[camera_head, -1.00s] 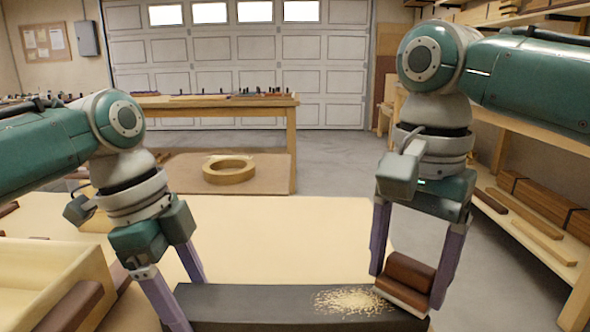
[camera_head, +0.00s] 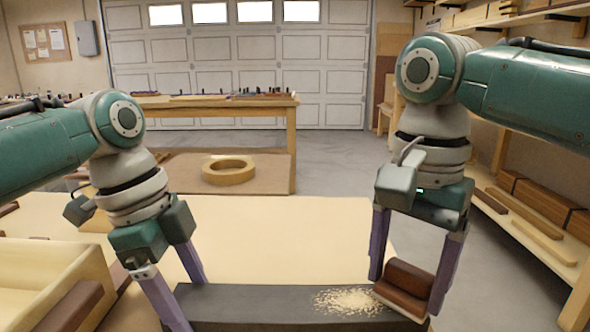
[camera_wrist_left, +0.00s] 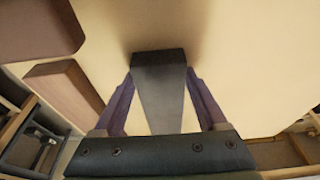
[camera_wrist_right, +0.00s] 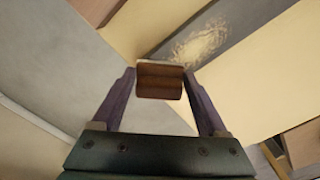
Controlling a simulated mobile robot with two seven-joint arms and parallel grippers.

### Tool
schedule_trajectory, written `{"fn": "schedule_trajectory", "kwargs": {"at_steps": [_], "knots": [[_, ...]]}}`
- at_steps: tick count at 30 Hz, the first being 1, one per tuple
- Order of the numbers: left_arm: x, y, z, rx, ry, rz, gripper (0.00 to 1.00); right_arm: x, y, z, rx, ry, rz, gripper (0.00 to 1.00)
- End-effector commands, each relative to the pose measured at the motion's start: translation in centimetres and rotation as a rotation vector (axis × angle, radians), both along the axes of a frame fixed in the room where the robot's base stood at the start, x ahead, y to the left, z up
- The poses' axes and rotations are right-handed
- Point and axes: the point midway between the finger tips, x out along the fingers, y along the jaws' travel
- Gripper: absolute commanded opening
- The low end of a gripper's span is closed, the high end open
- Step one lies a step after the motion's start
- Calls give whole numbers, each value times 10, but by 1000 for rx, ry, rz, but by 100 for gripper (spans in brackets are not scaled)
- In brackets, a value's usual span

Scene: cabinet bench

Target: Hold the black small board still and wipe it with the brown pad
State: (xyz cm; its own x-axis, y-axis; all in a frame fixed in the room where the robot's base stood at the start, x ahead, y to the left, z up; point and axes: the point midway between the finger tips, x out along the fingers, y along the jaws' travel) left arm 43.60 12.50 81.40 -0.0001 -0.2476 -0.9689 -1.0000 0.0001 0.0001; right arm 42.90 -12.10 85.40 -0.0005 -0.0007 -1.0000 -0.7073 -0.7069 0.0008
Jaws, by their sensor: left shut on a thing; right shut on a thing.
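The black small board (camera_head: 250,304) lies along the front of the bench. Pale dust (camera_head: 347,301) is scattered on its right part; it also shows in the right wrist view (camera_wrist_right: 200,42). My left gripper (camera_head: 187,303) is shut on the board's left end, a finger on each side, as the left wrist view (camera_wrist_left: 160,88) shows. My right gripper (camera_head: 405,295) is shut on the brown pad (camera_head: 406,284), at the board's right end beside the dust. The pad also shows between the fingers in the right wrist view (camera_wrist_right: 160,80). Whether its underside touches the board is hidden.
An open wooden box (camera_head: 50,262) stands at the left, with a brown block (camera_head: 72,306) beside it. The pale bench top (camera_head: 290,235) behind the board is clear. Shelves with timber (camera_head: 545,205) stand at the right, beyond the bench edge.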

Motion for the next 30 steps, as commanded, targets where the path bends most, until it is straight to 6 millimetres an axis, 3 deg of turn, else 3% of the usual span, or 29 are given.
{"fn": "schedule_trajectory", "kwargs": {"at_steps": [5,30], "knots": [[0,0,0,0,-1,0,26,0,3,0,1,0,1,5],[0,0,0,0,-1,0,26,0,55,-1,2,1,0,5]]}}
